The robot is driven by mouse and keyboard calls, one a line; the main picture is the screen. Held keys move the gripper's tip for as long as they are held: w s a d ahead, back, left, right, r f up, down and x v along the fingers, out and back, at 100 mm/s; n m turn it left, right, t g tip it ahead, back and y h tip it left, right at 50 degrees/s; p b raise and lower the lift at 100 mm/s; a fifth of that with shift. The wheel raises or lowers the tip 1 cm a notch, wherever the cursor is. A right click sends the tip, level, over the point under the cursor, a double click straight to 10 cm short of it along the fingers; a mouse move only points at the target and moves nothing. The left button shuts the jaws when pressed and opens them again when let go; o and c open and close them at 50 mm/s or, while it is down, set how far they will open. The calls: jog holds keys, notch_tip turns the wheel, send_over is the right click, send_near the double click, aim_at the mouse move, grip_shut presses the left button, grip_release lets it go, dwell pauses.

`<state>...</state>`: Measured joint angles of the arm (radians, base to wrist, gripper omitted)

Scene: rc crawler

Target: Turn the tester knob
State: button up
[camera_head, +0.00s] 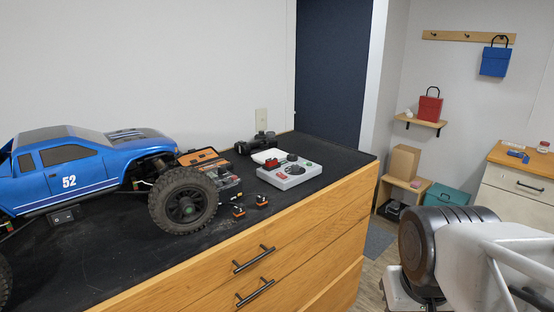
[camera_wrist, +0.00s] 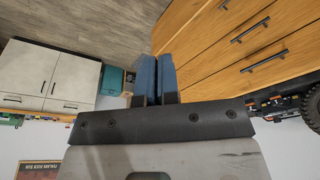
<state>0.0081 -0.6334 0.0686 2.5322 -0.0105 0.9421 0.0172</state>
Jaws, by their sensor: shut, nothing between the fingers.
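The tester (camera_head: 289,174) is a grey box with dark round parts and a red part on top. It sits on the black mat near the right end of the wooden dresser in the head view. Which of the dark parts is the knob is too small to tell for sure. My gripper (camera_wrist: 157,76) shows in the wrist view with its two blue fingers together and nothing between them. It is apart from the tester, beside the dresser. The tester does not show in the wrist view, and the fingers do not show in the head view.
A blue RC truck (camera_head: 75,170) marked 52 stands on the dresser at left, its large wheel near an orange and black case (camera_head: 204,158). Small orange and black parts (camera_head: 262,200) lie in front of the tester. The dresser (camera_head: 290,262) has dark handles. A pale cabinet (camera_head: 515,190) stands at right.

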jog(key=o, duration=0.5)
jog(key=shift+w+r, duration=0.15)
jog(key=shift+c, duration=0.2)
jog(key=shift+o, duration=1.2)
jog(key=shift+w+r, duration=0.2)
jog(key=shift+w, duration=0.15)
jog(key=shift+o, duration=1.2)
jog(key=w+a+r+m, duration=0.1)
jog(key=w+r, duration=0.2)
jog(key=w, duration=0.5)
jog(key=w+a+r+m, duration=0.1)
jog(key=w+r, duration=0.3)
jog(key=w, duration=0.3)
jog(key=shift+w+a+r+m+g, duration=0.2)
jog(key=shift+w+m+g, duration=0.1)
jog(key=shift+w+m, duration=0.1)
jog(key=m+g, duration=0.2)
jog(key=m, duration=0.5)
send_over(295, 165)
jog(key=f, duration=0.2)
jog(key=shift+s+d+f, duration=0.15)
jog(key=shift+s+f, duration=0.15)
jog(key=shift+s, duration=0.05)
jog(key=shift+w+f+m, duration=0.15)
jog(key=shift+w+m, duration=0.15)
jog(key=shift+f, duration=0.1)
jog(key=shift+f, duration=3.85)
